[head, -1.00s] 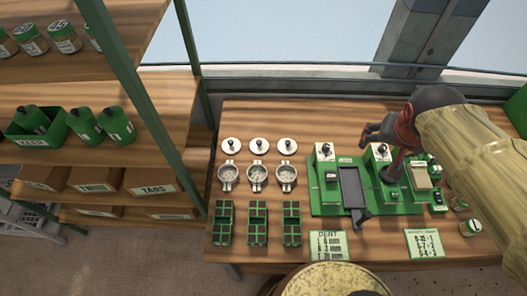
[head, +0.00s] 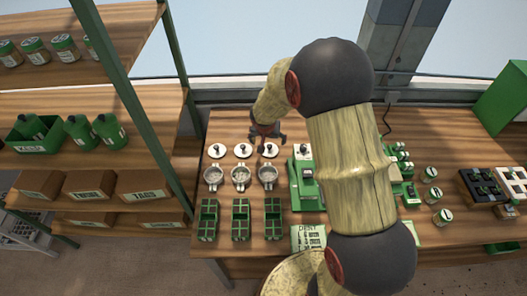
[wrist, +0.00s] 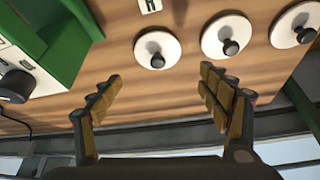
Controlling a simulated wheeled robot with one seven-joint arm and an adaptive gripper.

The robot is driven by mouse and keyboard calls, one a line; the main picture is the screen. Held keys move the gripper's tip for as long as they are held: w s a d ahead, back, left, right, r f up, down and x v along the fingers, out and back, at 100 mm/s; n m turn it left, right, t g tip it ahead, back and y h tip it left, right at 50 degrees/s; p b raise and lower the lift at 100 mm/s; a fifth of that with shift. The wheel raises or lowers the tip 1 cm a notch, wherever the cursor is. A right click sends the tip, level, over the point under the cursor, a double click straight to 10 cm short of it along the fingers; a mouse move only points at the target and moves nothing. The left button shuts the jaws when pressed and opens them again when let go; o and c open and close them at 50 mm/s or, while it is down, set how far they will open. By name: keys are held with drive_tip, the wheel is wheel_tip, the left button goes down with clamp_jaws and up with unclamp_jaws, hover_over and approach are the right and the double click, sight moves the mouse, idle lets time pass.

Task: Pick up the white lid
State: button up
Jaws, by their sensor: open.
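Three round white lids with dark knobs lie in a row on the wooden table: a left lid (head: 217,152), a middle lid (head: 243,152) and a right lid (head: 269,152). My gripper (head: 268,140) is open and empty, over the back of the table by the right lid. In the wrist view, my gripper (wrist: 161,78) has its fingers spread, and the right lid (wrist: 157,49) appears just beyond the gap between the fingertips. The middle lid (wrist: 226,36) and left lid (wrist: 295,25) show farther right there. No finger visibly touches a lid.
Several metal cups, one being the left cup (head: 213,178), stand in front of the lids, with green trays (head: 241,219) nearer. The green seeder (head: 304,178) is right of the lids, partly hidden by my arm. A shelf rack (head: 150,100) stands left.

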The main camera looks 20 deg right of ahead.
sight(269, 146)
drive_tip(key=x, duration=0.3)
drive_tip(key=b+x, duration=0.1)
drive_tip(key=x, duration=0.1)
drive_tip(key=shift+s+f, duration=0.35)
drive_tip(key=shift+w+f, duration=0.15)
drive_tip(key=shift+f, duration=0.15)
drive_tip(key=shift+c, duration=1.1)
drive_tip(key=c, duration=0.8)
drive_tip(key=shift+o, duration=0.2)
